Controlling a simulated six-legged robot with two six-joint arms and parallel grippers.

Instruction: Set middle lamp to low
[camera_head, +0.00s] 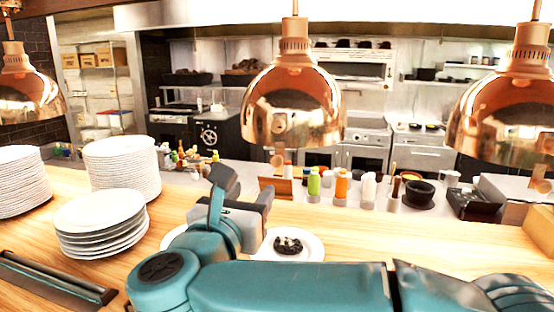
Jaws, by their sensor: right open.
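The middle lamp (293,105) is a shiny copper heat lamp hanging from a rod above the wooden counter, at the centre of the view. A small copper knob-like part (278,158) shows just below its rim. My right gripper (243,190) is on a teal arm that comes in from the right. It is open and empty, below and left of the lamp, apart from it. My left gripper is out of view.
Similar copper lamps hang at the left (27,90) and right (508,105). Stacks of white plates (98,222) stand on the left of the counter (440,240). A plate with dark food (288,246) lies behind my arm. Bottles (314,182) and a dark bowl (418,192) stand beyond.

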